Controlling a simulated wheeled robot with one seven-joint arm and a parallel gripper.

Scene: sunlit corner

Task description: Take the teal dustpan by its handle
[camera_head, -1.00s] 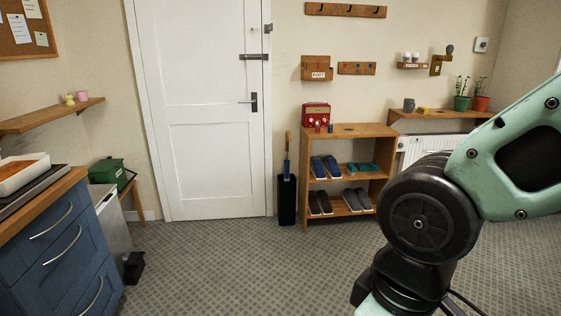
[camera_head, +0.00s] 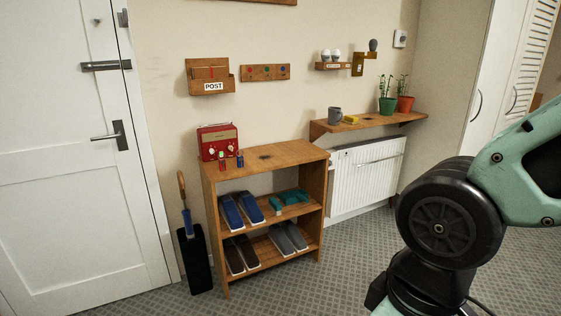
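A teal item (camera_head: 291,197), which looks like the dustpan, lies on the right half of the middle shelf of the wooden shoe rack (camera_head: 226,178). A smaller teal part (camera_head: 275,205) sticks out at its left front, toward the shelf edge; I cannot tell whether it is the handle or a separate piece. Blue shoes (camera_head: 241,209) lie just to its left on the same shelf. My gripper is not in view. Only links of my arm show at the right, well apart from the rack.
Dark and grey shoes (camera_head: 288,238) fill the bottom shelf. A red radio (camera_head: 217,141) stands on the rack's top. A black stand (camera_head: 195,260) with an umbrella is left of the rack, beside the white door (camera_head: 70,170). A radiator (camera_head: 367,172) is right. Carpet in front is clear.

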